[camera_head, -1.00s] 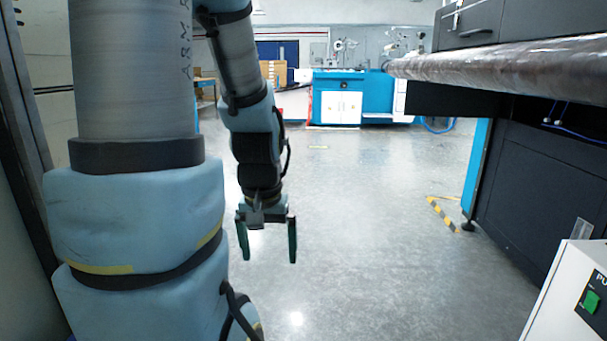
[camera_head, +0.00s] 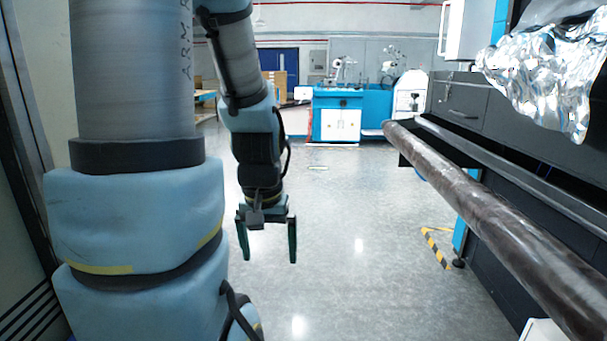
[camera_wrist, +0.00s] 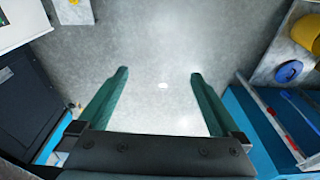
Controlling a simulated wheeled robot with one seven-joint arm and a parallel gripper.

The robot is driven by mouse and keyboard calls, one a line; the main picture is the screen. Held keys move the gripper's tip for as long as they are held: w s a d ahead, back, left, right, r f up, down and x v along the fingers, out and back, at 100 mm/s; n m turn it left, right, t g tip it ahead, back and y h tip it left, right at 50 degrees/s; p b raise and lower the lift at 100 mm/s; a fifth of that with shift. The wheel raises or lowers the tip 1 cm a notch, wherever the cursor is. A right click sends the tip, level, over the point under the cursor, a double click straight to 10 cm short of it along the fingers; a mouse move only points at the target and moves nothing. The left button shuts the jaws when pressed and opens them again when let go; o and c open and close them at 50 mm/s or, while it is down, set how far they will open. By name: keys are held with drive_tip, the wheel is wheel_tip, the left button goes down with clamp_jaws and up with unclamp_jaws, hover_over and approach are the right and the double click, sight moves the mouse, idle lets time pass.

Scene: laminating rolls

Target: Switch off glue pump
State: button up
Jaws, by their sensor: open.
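My gripper (camera_head: 267,250) hangs open and empty over the floor in the head view, left of the middle. Its two green fingers are spread apart in the wrist view (camera_wrist: 159,76), with bare floor between them. A white box top (camera_head: 545,331), which looks like the pump box, shows only as a corner at the bottom right of the head view. Its front panel and green switch are out of the frame now. The gripper is well apart from it, to its left. A white box edge (camera_wrist: 18,22) shows at the upper left of the wrist view; I cannot tell what it is.
A long film-covered roll (camera_head: 480,210) juts along the right, beside a dark machine (camera_head: 468,100) with crumpled silver film (camera_head: 545,75). Yellow-black tape (camera_head: 436,248) marks the floor. A blue machine (camera_head: 337,112) stands far back. The middle floor is clear.

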wheel_tip(320, 180, up, 2)
drive_tip(key=shift+p, duration=0.4)
